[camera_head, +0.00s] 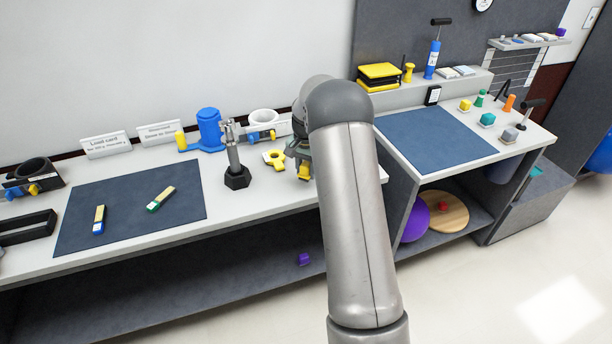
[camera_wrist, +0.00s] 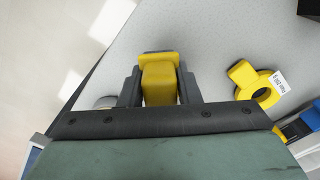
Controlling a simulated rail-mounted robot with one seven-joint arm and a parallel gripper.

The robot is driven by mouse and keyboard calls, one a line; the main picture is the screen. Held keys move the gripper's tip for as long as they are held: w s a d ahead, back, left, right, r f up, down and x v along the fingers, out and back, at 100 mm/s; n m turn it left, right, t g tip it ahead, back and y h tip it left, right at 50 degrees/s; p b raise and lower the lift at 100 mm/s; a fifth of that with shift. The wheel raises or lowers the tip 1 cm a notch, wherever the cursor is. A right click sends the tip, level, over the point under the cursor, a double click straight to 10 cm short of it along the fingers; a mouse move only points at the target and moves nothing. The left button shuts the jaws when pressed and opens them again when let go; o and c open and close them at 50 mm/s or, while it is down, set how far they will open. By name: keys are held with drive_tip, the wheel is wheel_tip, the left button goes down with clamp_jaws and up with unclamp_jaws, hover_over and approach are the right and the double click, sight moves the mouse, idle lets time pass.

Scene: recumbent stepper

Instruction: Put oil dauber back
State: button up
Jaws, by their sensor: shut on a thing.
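My gripper (camera_wrist: 160,88) is shut on a yellow piece (camera_wrist: 159,82) with a blocky end, which I take to be the oil dauber. Its far end is hidden. In the head view my gripper (camera_head: 302,160) is mostly behind my arm, over the front part of the left bench, with a bit of yellow (camera_head: 304,172) below it. I cannot tell whether the piece touches the bench. A flat yellow ring with a tab and a white label (camera_wrist: 262,88) lies on the bench to the right of the jaws in the wrist view; it also shows in the head view (camera_head: 274,158).
A dark upright stand (camera_head: 236,165) is left of my gripper. Behind are a blue canister (camera_head: 209,128) and a white ring-shaped holder (camera_head: 262,118). A blue mat (camera_head: 130,205) holds two small sticks. The right bench's mat (camera_head: 436,138) is clear.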

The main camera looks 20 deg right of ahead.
sight(306, 177)
drive_tip(key=shift+f, duration=1.6)
drive_tip(key=o, duration=1)
